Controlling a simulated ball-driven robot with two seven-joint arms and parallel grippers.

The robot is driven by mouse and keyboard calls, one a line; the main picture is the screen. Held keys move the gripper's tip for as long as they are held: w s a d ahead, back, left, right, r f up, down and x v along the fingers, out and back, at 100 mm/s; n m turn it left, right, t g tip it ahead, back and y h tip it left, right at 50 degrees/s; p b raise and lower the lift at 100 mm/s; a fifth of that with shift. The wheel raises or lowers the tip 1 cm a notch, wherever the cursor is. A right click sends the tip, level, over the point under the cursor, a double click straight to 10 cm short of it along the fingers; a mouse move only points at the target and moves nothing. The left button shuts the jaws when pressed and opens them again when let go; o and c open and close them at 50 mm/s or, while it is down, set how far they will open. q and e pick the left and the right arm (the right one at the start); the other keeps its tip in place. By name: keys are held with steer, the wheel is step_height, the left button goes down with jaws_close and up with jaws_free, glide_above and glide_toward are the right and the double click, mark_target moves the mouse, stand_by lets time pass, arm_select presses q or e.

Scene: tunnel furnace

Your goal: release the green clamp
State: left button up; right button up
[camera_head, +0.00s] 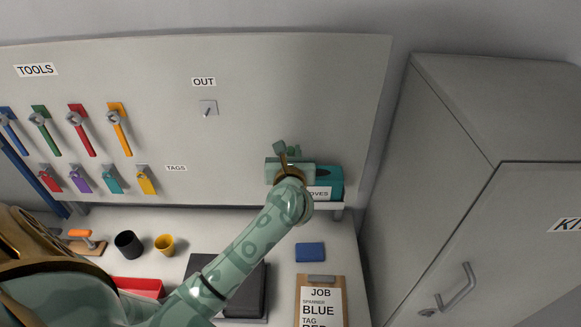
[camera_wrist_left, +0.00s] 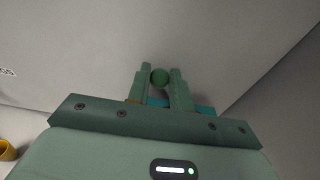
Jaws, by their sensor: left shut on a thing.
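My left gripper (camera_head: 287,153) is in front of the tool board, above the teal glove box (camera_head: 331,182). In the left wrist view its two fingers (camera_wrist_left: 160,88) are closed on the sides of a small round green piece, the green clamp (camera_wrist_left: 160,76) as far as I can tell. Only the rounded end of the clamp shows; the rest is hidden by the fingers. In the head view a small green part shows at the fingertips. I cannot tell whether the clamp touches the board. My right gripper is not in view.
Coloured wrenches (camera_head: 79,130) hang under the TOOLS label, with small tags (camera_head: 111,180) below. The bench holds a black cup (camera_head: 128,245), a yellow cup (camera_head: 164,245), a blue block (camera_head: 310,252) and a clipboard (camera_head: 321,304). A grey cabinet (camera_head: 460,190) stands at right.

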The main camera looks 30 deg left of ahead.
mark_target(291, 124)
arm_select(q)
steer(key=shift+w+a+r, duration=0.3)
steer(key=shift+w+r, duration=0.1)
steer(key=shift+w, duration=0.05)
steer(key=shift+w+a+r, duration=0.4)
steer(key=shift+w+r, duration=0.15)
steer(key=shift+w, duration=0.15)
steer(key=shift+w+a, duration=0.35)
steer(key=shift+w, duration=0.15)
steer(key=shift+w+a+r, duration=0.1)
steer(key=shift+w+a, duration=0.2)
steer(key=shift+w, duration=0.25)
steer(key=shift+w+a+r, duration=0.1)
steer(key=shift+w+a, duration=0.2)
steer(key=shift+w, duration=0.3)
steer(key=o, duration=0.6)
steer(key=shift+o, duration=0.2)
